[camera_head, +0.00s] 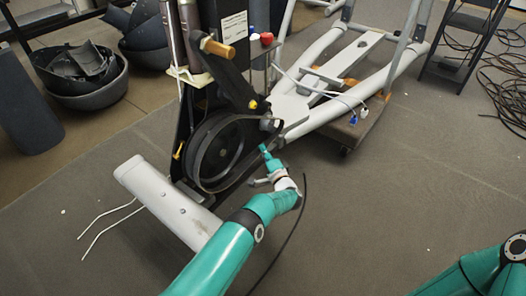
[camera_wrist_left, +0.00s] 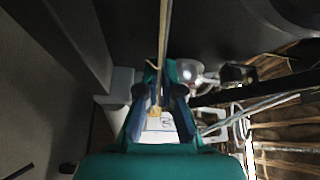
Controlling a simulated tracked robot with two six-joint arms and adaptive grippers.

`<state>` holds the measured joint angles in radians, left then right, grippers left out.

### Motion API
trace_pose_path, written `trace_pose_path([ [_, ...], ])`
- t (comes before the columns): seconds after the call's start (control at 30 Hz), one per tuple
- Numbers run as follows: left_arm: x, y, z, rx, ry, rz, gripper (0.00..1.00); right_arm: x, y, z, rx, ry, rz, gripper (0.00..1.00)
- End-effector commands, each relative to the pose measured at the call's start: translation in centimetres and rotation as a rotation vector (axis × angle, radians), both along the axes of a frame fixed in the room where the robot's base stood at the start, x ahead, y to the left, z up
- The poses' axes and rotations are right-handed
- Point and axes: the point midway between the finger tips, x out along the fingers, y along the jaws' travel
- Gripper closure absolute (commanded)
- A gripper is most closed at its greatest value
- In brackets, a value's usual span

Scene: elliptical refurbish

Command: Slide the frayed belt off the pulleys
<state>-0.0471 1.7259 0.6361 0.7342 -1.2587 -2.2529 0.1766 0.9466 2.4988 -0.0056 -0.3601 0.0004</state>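The frayed belt (camera_wrist_left: 166,25) shows in the left wrist view as a thin, pale-edged strip running down from the top between my left fingers, with a ragged tan bit near its lower end. In the head view, a large dark pulley wheel (camera_head: 222,152) sits low on the elliptical's black frame, and the belt is hard to tell from its rim. My left gripper (camera_head: 266,152) is at the wheel's right side. Its fingers (camera_wrist_left: 162,72) are close together on either side of the belt and look shut on it. The right arm shows at bottom right; its gripper is out of view.
A grey stabilizer foot (camera_head: 168,203) lies left of my left arm. The elliptical's pale rails (camera_head: 330,104) extend behind on a wheeled dolly. Dark bowls (camera_head: 85,75) stand at back left, coiled cables (camera_head: 505,90) at right. The floor at front right is mostly clear.

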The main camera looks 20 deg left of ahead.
Motion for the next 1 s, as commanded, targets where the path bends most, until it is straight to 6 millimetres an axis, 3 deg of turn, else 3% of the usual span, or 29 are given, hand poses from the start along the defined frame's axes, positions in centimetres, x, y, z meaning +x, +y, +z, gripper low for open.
trace_pose_path([
  [0.57, -0.1, -0.4, 0.0, 0.000, 0.000, -0.001, 1.00, 0.0, 0.0, 0.0, 0.000, 0.000, 0.000, 0.00],
  [1.0, -1.0, -2.8, 0.0, 0.000, 0.000, -0.002, 1.00, 0.0, 0.0, 0.2, 0.000, 0.000, 0.000, 0.00],
])
